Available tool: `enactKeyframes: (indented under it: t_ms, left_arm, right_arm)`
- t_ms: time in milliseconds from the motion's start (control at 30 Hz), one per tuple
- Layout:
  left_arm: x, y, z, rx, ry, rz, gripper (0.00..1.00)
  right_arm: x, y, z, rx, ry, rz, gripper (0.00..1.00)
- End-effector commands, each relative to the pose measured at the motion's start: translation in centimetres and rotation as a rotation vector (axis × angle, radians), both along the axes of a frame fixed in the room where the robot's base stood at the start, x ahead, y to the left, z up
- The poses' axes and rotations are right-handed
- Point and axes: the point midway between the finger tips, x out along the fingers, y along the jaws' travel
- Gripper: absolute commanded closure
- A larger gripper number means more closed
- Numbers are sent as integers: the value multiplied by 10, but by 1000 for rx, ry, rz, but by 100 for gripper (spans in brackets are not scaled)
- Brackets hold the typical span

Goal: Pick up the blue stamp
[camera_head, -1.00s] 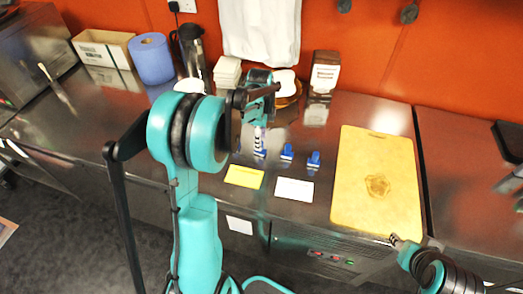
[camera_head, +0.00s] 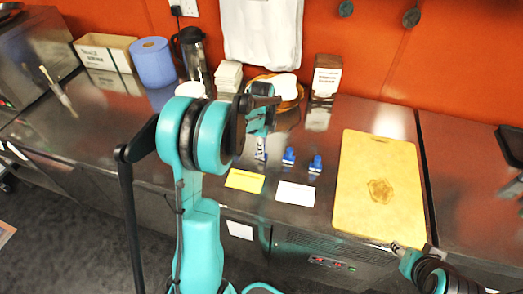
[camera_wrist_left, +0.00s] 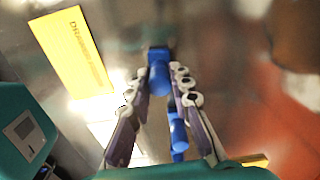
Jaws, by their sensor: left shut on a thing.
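Three blue stamps stand in a row on the steel counter. The leftmost stamp (camera_head: 261,157) is partly hidden by my left gripper (camera_head: 262,135). In the left wrist view this stamp (camera_wrist_left: 158,78) sits between the fingertips of my left gripper (camera_wrist_left: 160,82), which is shut on it. I cannot tell whether it is clear of the counter. The middle stamp (camera_head: 288,156) and the right stamp (camera_head: 315,164) stand apart to its right. My right gripper (camera_head: 398,246) is over the cutting board's front edge, too small to tell if open or shut.
A yellow card (camera_head: 244,181) and a white card (camera_head: 295,194) lie in front of the stamps. A yellow cutting board (camera_head: 360,215) lies to the right. Behind stand a flask (camera_head: 193,55), a blue roll (camera_head: 152,62) and a brown-and-white box (camera_head: 326,75).

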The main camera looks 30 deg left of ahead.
Motion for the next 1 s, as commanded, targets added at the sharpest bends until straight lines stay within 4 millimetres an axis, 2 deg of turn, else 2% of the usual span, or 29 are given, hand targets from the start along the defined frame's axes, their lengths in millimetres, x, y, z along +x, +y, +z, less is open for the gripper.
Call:
enactKeyframes:
  t_ms: [167, 333, 700, 900, 1000]
  left_arm:
    - [0, 0, 14, 0, 0, 0, 100]
    - [0, 0, 43, 0, 0, 0, 100]
    - [2, -84, 92, 0, 0, -5, 100]
    - [3, -110, 106, 0, 0, -2, 100]
    - [3, -115, 109, 0, 0, -1, 100]
  right_arm:
    - [0, 0, 6, 0, 0, 0, 60]
    - [0, 0, 18, 0, 0, 0, 60]
    - [0, 0, 39, 0, 0, 0, 60]
    - [0, 0, 45, 0, 0, 0, 60]
    - [0, 0, 45, 0, 0, 0, 60]
